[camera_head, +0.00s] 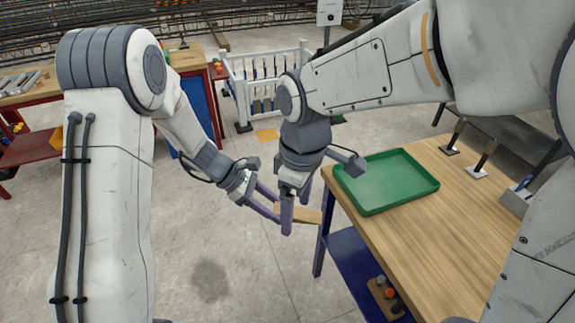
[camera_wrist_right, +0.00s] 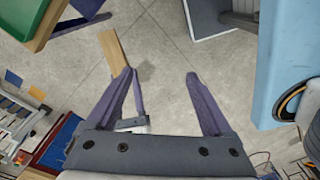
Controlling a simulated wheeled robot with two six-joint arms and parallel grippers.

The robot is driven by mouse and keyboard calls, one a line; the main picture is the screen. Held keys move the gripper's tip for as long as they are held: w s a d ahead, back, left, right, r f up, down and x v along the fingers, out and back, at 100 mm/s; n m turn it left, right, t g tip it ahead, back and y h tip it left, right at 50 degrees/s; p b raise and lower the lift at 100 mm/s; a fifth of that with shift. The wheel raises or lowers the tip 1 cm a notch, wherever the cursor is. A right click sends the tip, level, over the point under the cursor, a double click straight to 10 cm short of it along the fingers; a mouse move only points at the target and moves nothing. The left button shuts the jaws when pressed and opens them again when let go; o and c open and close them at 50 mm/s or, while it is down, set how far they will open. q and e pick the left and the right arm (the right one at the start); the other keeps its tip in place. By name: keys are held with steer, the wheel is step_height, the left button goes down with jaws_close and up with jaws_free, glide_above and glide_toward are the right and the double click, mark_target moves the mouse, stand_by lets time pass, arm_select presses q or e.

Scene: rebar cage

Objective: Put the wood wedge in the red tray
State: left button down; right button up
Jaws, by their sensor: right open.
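The wood wedge (camera_head: 312,215), a flat light-brown piece, is in the air left of the workbench in the head view. It also shows in the right wrist view (camera_wrist_right: 112,50), upper left. My left gripper (camera_head: 277,210) has its fingers on either side of the wedge's near end and appears to hold it. My right gripper (camera_head: 296,208) is open with its fingers pointing down by the wedge. In the right wrist view the gap between its fingers (camera_wrist_right: 160,75) is empty, with the wedge left of it.
The green tray (camera_head: 386,181) lies empty on the wooden workbench (camera_head: 450,240) at right. Small tools in holders (camera_head: 478,168) stand on the bench's far side. A white rack (camera_head: 262,75) and a red-framed bench (camera_head: 30,150) stand behind. The floor between is clear.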

mark_target(298, 213)
steer(key=w+a+f+n, duration=0.1)
steer(key=w+n, duration=0.3)
steer(key=w, duration=0.6)
steer(key=shift+n, duration=0.3)
step_height(298, 213, down, 12)
steer(key=shift+a, duration=0.1)
jaws_close()
arm_select(q)
steer(key=shift+c, duration=1.3)
jaws_free()
